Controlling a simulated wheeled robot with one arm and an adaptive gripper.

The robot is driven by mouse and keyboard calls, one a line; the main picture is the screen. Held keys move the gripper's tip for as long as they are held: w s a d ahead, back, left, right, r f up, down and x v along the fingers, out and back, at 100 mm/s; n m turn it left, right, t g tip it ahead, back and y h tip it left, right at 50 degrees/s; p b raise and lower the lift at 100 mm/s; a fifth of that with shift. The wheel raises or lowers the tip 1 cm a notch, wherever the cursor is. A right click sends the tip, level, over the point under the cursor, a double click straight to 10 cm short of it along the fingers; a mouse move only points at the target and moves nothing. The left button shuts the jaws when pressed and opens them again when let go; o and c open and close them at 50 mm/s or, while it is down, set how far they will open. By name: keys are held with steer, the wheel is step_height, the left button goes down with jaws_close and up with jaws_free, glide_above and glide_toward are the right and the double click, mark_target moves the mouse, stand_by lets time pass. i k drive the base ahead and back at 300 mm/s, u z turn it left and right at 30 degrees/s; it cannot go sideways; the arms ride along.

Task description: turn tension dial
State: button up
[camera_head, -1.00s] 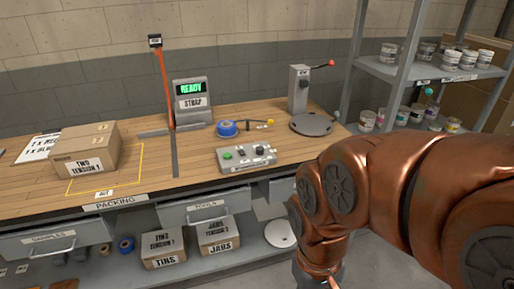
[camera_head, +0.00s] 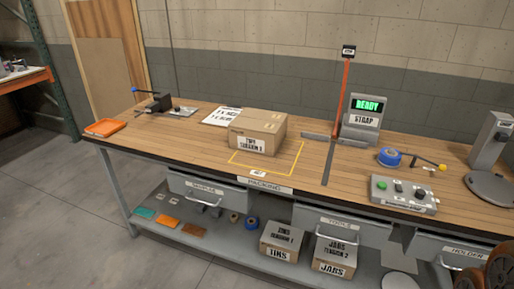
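A grey control box (camera_head: 404,194) sits on the wooden bench at the right. It has a green button (camera_head: 381,185) at its left end and dark knobs (camera_head: 399,187) beside it; which one is the tension dial I cannot tell, as the labels are too small. A carton (camera_head: 257,131) marked "TINS TENSION" with a number stands at the yellow outline on the bench. A display (camera_head: 362,117) behind reads "READY" above "STRAP". My gripper is outside the view; only a bit of my copper arm shows at the lower right corner.
The bench (camera_head: 320,181) has drawers with handles below its front edge. Blue tape (camera_head: 389,157) lies behind the control box. An orange post (camera_head: 341,98) rises mid-bench. Floor at the left is clear.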

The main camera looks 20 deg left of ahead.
mark_target(420, 194)
steer(key=u, duration=0.15)
steer(key=i, duration=1.25)
